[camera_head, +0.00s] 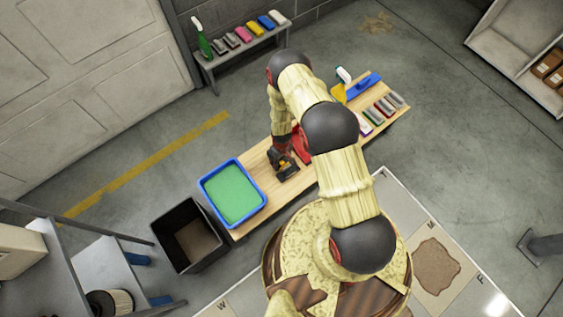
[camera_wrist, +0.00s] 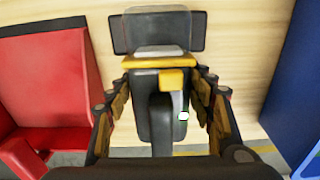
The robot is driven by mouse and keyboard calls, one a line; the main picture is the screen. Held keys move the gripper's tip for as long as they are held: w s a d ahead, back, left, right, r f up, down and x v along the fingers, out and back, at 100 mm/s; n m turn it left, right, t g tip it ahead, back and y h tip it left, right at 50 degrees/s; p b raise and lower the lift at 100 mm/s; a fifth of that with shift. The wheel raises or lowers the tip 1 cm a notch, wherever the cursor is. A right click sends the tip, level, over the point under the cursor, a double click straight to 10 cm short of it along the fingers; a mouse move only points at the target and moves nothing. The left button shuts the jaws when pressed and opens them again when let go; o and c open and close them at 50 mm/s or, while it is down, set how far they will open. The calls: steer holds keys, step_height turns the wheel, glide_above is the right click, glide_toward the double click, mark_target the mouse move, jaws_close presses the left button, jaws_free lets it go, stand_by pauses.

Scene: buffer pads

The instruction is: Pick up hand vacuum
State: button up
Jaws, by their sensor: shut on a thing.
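The hand vacuum (camera_wrist: 157,115) is a dark grey and black device with yellow parts. In the wrist view it stands between the two fingers of my gripper (camera_wrist: 160,118), with a wider dark part at the far end. My gripper is shut on it, one finger along each side. In the head view the hand vacuum (camera_head: 285,166) is at the wooden bench, just right of the blue tray. My arm and gripper partly hide it. I cannot tell whether it touches the bench.
A blue tray with green contents (camera_head: 204,187) lies left of the vacuum on the wooden bench (camera_head: 257,171). A red container (camera_wrist: 50,85) stands close on the other side. Pads and a blue item (camera_head: 365,86) lie at the bench's far end. A black bin (camera_head: 172,221) stands beyond the tray.

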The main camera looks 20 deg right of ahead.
steer(key=c, duration=0.8)
steer(key=shift+r, duration=0.1)
steer(key=shift+w+r, duration=0.1)
steer(key=shift+r, duration=0.5)
step_height(320, 180, up, 2)
steer(key=shift+r+p, duration=0.25)
steer(key=shift+p, duration=0.5)
steer(key=s+r, duration=0.1)
steer(key=s+a+r+p, duration=0.1)
steer(key=s+r, duration=0.1)
steer(key=s+r+p, duration=0.1)
steer(key=r, duration=0.1)
steer(key=shift+s+a+r, duration=0.15)
steer(key=shift+s+a, duration=0.1)
steer(key=s+a+r+p, duration=0.1)
steer(key=s, duration=0.2)
steer(key=s+a+r+p, duration=0.1)
steer(key=s, duration=0.2)
steer(key=s+r+p, duration=0.1)
steer(key=s+r, duration=0.1)
steer(key=s, duration=0.1)
steer(key=shift+a, duration=0.4)
steer(key=o, duration=1.2)
steer(key=c, duration=0.3)
